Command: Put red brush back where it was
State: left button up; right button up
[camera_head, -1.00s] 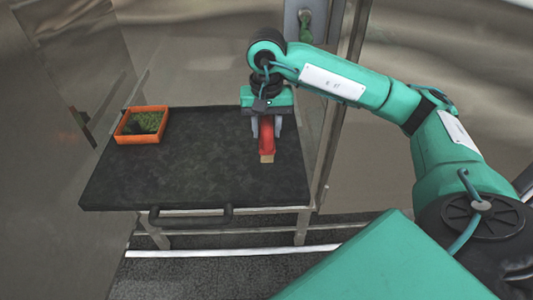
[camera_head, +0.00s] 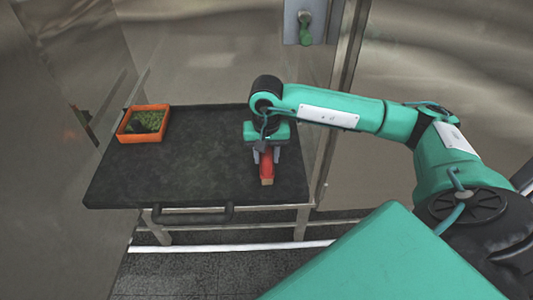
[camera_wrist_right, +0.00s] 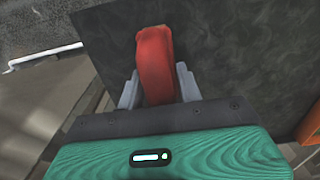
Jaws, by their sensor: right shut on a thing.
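The red brush (camera_head: 266,170) is at the right side of the dark table, with its red handle between the fingers of my right gripper (camera_head: 266,155). A pale tan end of the brush points toward the table's front edge. In the right wrist view the red handle (camera_wrist_right: 155,65) stands between the two grey fingers of the right gripper (camera_wrist_right: 157,85), which is shut on it. The brush is low over or on the tabletop; I cannot tell whether it touches. My left gripper is not in view.
The dark table (camera_head: 190,165) is mostly bare. An orange tray (camera_head: 120,137) with green contents sits at its back left corner. A black handle bar (camera_head: 192,216) runs along the front edge. A metal post (camera_head: 340,100) and panel stand close on the right.

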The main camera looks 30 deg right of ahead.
jog(key=shift+f, duration=0.2)
jog(key=o, duration=1)
jog(key=shift+c, duration=0.2)
jog(key=shift+r, duration=0.1)
jog(key=shift+r, duration=0.25)
notch_tip(320, 180, up, 10)
jog(key=b, duration=0.2)
jog(key=shift+r+b, duration=0.25)
jog(key=shift+b, duration=0.15)
jog(key=shift+r, duration=0.65)
